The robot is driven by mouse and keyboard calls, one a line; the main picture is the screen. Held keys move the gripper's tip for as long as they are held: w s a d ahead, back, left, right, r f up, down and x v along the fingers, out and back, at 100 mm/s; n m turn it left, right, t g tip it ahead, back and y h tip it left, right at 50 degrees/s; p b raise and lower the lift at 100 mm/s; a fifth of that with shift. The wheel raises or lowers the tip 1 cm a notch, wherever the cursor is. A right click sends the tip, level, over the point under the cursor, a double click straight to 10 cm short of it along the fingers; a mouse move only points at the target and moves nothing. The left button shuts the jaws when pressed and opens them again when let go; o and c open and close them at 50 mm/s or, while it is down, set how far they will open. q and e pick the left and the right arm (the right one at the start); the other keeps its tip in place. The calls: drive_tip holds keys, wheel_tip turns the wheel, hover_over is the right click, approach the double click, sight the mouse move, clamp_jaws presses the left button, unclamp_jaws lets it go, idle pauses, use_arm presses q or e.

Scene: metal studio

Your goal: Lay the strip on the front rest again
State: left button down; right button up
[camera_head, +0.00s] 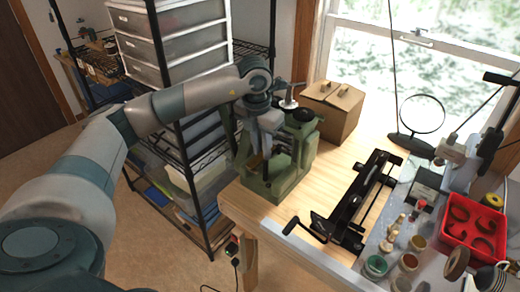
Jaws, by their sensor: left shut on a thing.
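My left arm comes in from the left, and my left gripper (265,150) points down at the green machine (289,187) on the left corner of the workbench. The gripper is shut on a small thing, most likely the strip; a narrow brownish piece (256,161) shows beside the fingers. The fingers and the machine hide most of it, and I cannot tell whether it touches the machine. I cannot make out the front rest clearly. My right gripper is not in view.
A cardboard box (332,109) stands behind the machine. A black metal tool with a crank (357,203) lies to its right. Jars (376,266), a red tray (474,228) and a round magnifier (422,114) are farther right. A shelf rack (198,176) stands left of the bench.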

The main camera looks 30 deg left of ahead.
use_arm(q)
drive_tip(key=shift+w+f+b, duration=0.35)
drive_tip(key=shift+w+f, duration=0.1)
drive_tip(key=shift+f+b, duration=0.4)
idle(0.9)
drive_tip(key=c, duration=1.5)
unclamp_jaws()
drive_tip(key=shift+c, duration=0.2)
drive_tip(key=shift+r, duration=0.1)
